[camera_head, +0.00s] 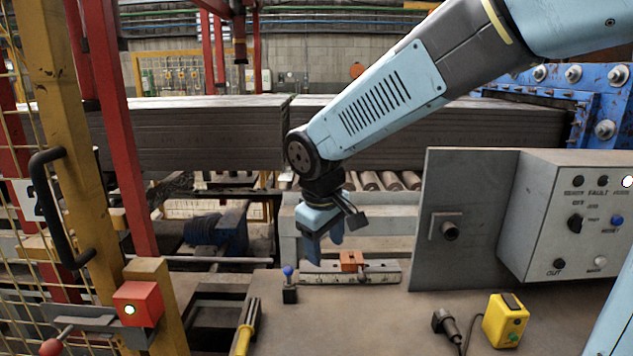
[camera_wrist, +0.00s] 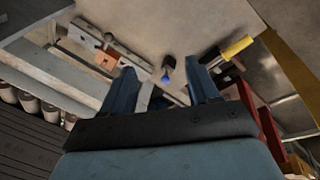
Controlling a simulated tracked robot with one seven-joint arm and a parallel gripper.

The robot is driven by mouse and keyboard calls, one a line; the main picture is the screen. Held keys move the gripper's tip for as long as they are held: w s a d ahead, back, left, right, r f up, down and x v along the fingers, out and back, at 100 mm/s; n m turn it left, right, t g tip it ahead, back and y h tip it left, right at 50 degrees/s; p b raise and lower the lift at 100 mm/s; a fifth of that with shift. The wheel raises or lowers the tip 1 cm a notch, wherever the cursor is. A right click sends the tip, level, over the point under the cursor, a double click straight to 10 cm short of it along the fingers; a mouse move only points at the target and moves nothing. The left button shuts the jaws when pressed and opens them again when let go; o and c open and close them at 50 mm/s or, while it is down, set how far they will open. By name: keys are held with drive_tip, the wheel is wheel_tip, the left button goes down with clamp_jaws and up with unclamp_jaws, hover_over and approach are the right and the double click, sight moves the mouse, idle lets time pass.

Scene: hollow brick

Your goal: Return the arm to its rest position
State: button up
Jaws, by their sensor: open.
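My arm reaches down from the upper right in the head view, light blue and dark grey. My gripper (camera_head: 326,240) hangs at its end above the far edge of the brown table (camera_head: 370,320), just beyond the metal rail with an orange block (camera_head: 350,261). In the wrist view my gripper (camera_wrist: 163,85) shows two blue fingers spread apart with nothing between them. The orange block (camera_wrist: 105,60) and its rail lie to the left of the fingers there. A blue-knobbed stub (camera_head: 289,280) stands left of the rail; it also shows beyond the fingertips in the wrist view (camera_wrist: 167,68).
A grey control box (camera_head: 570,225) and an upright plate (camera_head: 470,200) stand at the right. A yellow pendant (camera_head: 505,320) and a black plug (camera_head: 446,324) lie in front. A yellow-handled tool (camera_head: 247,325) is at the left table edge. A mesh gate and red posts (camera_head: 120,130) stand left.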

drive_tip(key=s+d+r+m+t, duration=0.1)
drive_tip(key=s+d+r+m, duration=0.1)
drive_tip(key=d, duration=0.5)
drive_tip(key=s+d+r+m+t, duration=0.1)
drive_tip(key=s+d+r+m, duration=0.1)
drive_tip(key=s+d+m, duration=0.2)
drive_tip(key=s+d+r+m, duration=0.3)
drive_tip(key=s+d, duration=0.3)
drive_tip(key=d, duration=0.5)
drive_tip(key=shift+s+t+y, duration=0.2)
drive_tip(key=shift+t+y, duration=0.2)
